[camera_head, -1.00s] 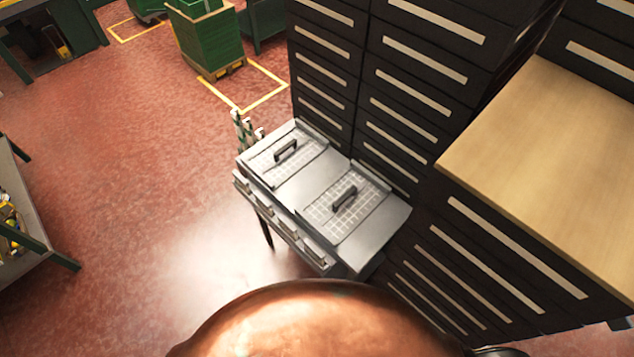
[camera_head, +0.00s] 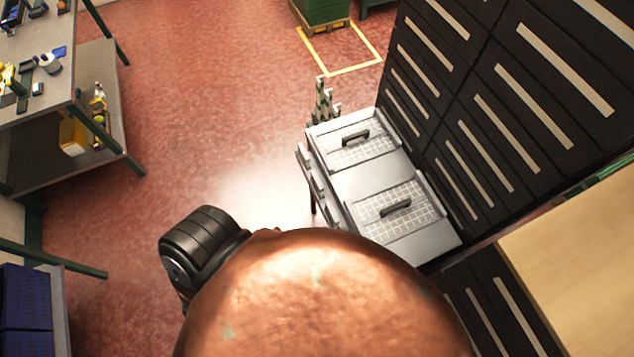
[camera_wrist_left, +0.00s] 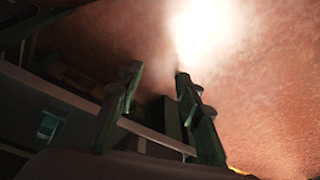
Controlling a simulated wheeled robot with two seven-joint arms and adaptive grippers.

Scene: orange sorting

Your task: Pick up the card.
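I cannot make out a card in either view. In the left wrist view, two dark fingers of my left gripper (camera_wrist_left: 157,74) stand apart, with red floor behind the gap. Nothing is visibly held between them, though the picture is dim. In the head view, a black rounded arm part of mine shows at lower left; the left fingers are hidden there. My right gripper is in neither view. A large copper-coloured rounded shape fills the bottom middle of the head view and hides what lies beneath it.
A grey cabinet (camera_head: 362,187) with two handled lids stands against dark drawers (camera_head: 485,105). A wooden worktop (camera_head: 575,255) is at right. A workbench with small items (camera_head: 42,62) is at upper left, blue crates (camera_head: 27,305) at lower left. Red floor (camera_head: 215,100) between is open.

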